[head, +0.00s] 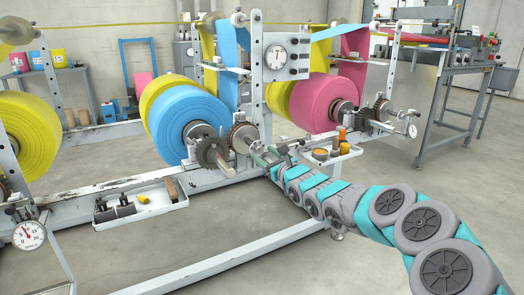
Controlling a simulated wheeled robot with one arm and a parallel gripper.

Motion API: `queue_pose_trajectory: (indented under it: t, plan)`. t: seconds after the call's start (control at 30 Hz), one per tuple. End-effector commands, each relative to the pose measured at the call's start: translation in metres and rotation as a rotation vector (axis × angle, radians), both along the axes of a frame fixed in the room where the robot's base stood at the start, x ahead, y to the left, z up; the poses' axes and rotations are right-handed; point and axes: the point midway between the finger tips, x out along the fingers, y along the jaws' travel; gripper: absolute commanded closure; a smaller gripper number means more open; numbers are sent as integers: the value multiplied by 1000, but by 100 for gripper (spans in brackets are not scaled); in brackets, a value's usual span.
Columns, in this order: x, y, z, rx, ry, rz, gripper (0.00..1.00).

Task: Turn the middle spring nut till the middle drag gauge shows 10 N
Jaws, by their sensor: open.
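The middle station carries a blue roll (187,120) with a yellow roll behind it. Its shaft points toward me, with a toothed disc (212,152) and a brown-rimmed brake disc (243,138). My gripper (270,154) is at the outer end of this shaft, its jaws open and small in the picture. The middle spring nut is not clearly seen; it is at or behind my gripper. I cannot make out a middle drag gauge at the shaft end, where my arm covers the view. A white dial (274,55) sits on the post above; its reading is too small to tell.
Left of the middle station are a yellow roll (27,137) and a round gauge (29,235). On the right are a pink roll (324,101) and a small gauge (412,131). Trays with tools (167,202) and small jars (321,154) flank the shaft.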

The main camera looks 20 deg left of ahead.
Motion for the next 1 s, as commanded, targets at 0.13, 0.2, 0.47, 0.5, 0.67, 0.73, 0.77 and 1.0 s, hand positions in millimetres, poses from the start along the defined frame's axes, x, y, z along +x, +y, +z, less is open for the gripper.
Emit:
queue_pose_trajectory:
  t: [0.13, 0.2, 0.47, 0.5, 0.67, 0.73, 0.77, 1.0]
  plan:
    - [10, 8, 0, -3, -1, -3, 36]
    - [12, 11, 0, -1, -3, -3, 36]
    - [15, 16, 1, 2, -2, 0, 36]
    - [15, 16, 1, 2, -2, 0, 36]
    - [15, 16, 1, 2, -2, 0, 37]
    - [15, 16, 1, 2, -2, 0, 45]
    - [15, 16, 1, 2, -2, 0, 49]
    - [15, 16, 1, 2, -1, -1, 76]
